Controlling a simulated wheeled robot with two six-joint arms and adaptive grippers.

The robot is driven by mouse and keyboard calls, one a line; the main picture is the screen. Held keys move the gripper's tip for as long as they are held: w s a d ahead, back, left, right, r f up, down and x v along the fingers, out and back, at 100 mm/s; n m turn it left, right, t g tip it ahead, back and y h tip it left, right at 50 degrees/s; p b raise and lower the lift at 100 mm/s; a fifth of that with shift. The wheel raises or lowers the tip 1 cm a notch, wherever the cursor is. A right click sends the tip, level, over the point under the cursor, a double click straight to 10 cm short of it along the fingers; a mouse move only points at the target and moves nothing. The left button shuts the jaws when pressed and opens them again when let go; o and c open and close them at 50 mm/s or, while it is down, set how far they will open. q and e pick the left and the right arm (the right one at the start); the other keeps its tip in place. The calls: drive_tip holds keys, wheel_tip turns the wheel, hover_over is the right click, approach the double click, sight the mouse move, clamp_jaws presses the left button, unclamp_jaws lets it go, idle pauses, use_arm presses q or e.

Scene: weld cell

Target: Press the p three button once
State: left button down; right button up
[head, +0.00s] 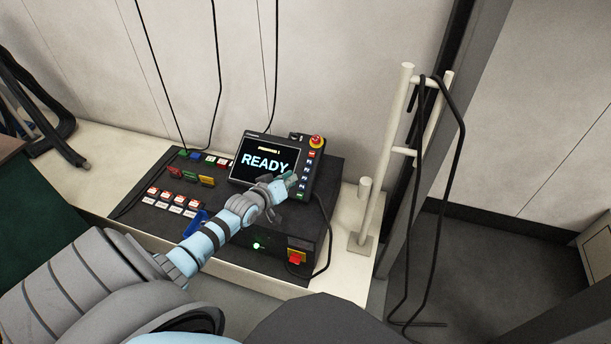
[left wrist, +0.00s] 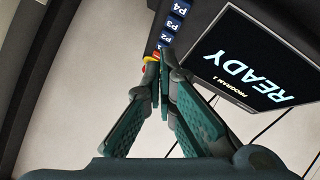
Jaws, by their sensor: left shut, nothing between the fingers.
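The P3 button (left wrist: 172,25) is a small dark blue key with white lettering on the teach pendant (head: 236,168). In the left wrist view it sits in a column between the P4 button (left wrist: 180,8) and the P2 button (left wrist: 164,41). The pendant's screen (head: 266,162) reads READY and PROGRAM 1. My left gripper (head: 294,178) is shut and empty, over the pendant's right side beside the button column. In the left wrist view its fingertips (left wrist: 163,62) overlap the column just below P2, and P3 is uncovered. I cannot tell whether they touch the pendant. My right gripper is out of view.
A red emergency-stop knob (head: 316,141) tops the pendant. The dark control box (head: 285,235) beneath carries coloured switches and a row of red buttons (head: 172,201). A pale post stand with hung cables (head: 404,120) stands to the right.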

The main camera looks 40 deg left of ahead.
sight(305, 178)
use_arm(q)
drive_tip(key=shift+n+t+h, duration=0.3)
drive_tip(key=shift+t, duration=0.4)
drive_tip(key=r, duration=0.1)
drive_tip(key=w+r, duration=0.1)
drive_tip(key=r, duration=0.1)
drive_tip(key=w+r, duration=0.1)
drive_tip(key=shift+w+r, duration=0.25)
drive_tip(key=shift+r, duration=0.1)
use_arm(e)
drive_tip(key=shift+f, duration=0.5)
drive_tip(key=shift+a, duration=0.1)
